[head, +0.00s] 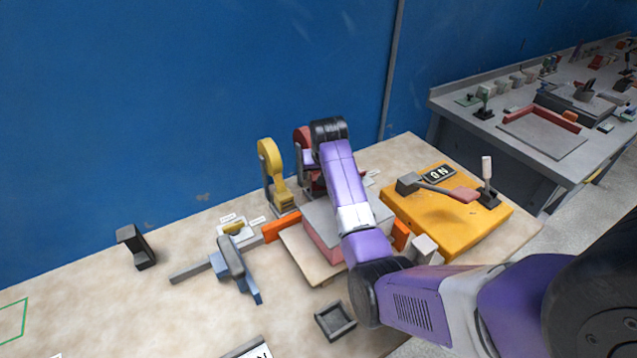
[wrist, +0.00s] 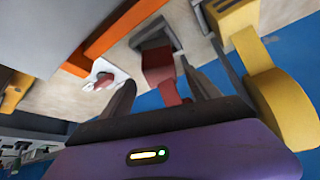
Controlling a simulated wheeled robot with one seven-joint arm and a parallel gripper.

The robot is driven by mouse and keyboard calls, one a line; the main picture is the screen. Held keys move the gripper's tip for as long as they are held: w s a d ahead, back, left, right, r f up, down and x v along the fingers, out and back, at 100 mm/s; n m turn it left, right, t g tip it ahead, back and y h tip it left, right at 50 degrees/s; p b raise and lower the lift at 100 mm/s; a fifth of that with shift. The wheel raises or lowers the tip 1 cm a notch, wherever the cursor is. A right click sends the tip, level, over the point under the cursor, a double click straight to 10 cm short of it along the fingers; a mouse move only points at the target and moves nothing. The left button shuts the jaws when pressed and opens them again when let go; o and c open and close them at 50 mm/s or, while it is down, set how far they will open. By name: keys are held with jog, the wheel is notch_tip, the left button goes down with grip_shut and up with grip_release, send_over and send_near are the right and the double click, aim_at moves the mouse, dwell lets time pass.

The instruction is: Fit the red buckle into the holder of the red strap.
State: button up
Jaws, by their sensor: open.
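The red strap (head: 301,138) stands behind the grey-topped block in the head view, partly hidden by my arm. In the wrist view the red strap (wrist: 158,70) shows between my fingers, with a grey holder (wrist: 155,35) at its end. My gripper (wrist: 158,74) is open, its dark fingers on either side of the strap in the picture; I cannot tell whether they touch it. The red buckle (wrist: 104,80) lies on a small white pad (wrist: 92,72), left of my fingers in the wrist view. My arm mostly hides the gripper in the head view.
A yellow strap (head: 271,165) stands left of the red one. A grey-topped block (head: 318,222) with orange side pieces (head: 282,227) lies under my arm. A yellow box with a lever (head: 420,215) is at right. A blue clamp (head: 232,265) and black tray (head: 335,320) are nearer.

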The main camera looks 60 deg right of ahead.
jog(key=shift+p+x, duration=0.35)
jog(key=shift+x, duration=2.55)
jog(key=shift+w, duration=0.1)
jog(key=shift+c, duration=0.4)
jog(key=shift+a, duration=0.1)
jog(key=c, duration=1.4)
grip_shut()
jog(key=shift+r, duration=0.2)
